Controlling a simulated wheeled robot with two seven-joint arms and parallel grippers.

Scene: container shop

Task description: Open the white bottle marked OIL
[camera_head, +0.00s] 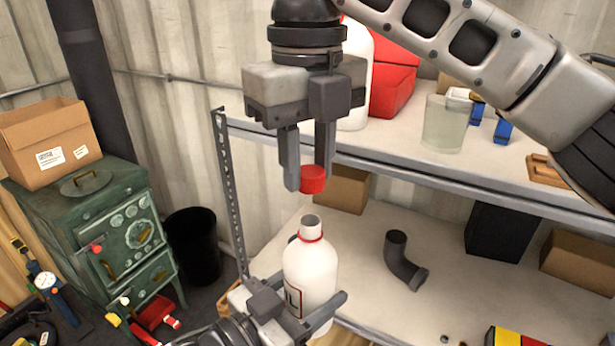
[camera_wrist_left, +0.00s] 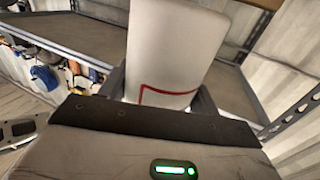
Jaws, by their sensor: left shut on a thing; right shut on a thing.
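The white bottle (camera_head: 311,266) stands upright in the head view, its neck open at the top with a red ring below it. A red-edged label with part of a letter shows on its side. My left gripper (camera_head: 306,309) is shut around the bottle's lower body. In the left wrist view the white bottle (camera_wrist_left: 172,50) sits between the fingers, with a red line of the label showing. My right gripper (camera_head: 309,180) points down above the bottle and is shut on the red cap (camera_head: 313,179). The cap is apart from the neck, a little above it.
The upper shelf (camera_head: 400,165) behind holds a red container (camera_head: 392,78), a clear glass jar (camera_head: 446,122) and blue items. The lower shelf (camera_head: 365,260) holds a dark pipe elbow (camera_head: 402,262), a cardboard box (camera_head: 343,188) and a black box (camera_head: 497,231). A green stove (camera_head: 100,225) stands left.

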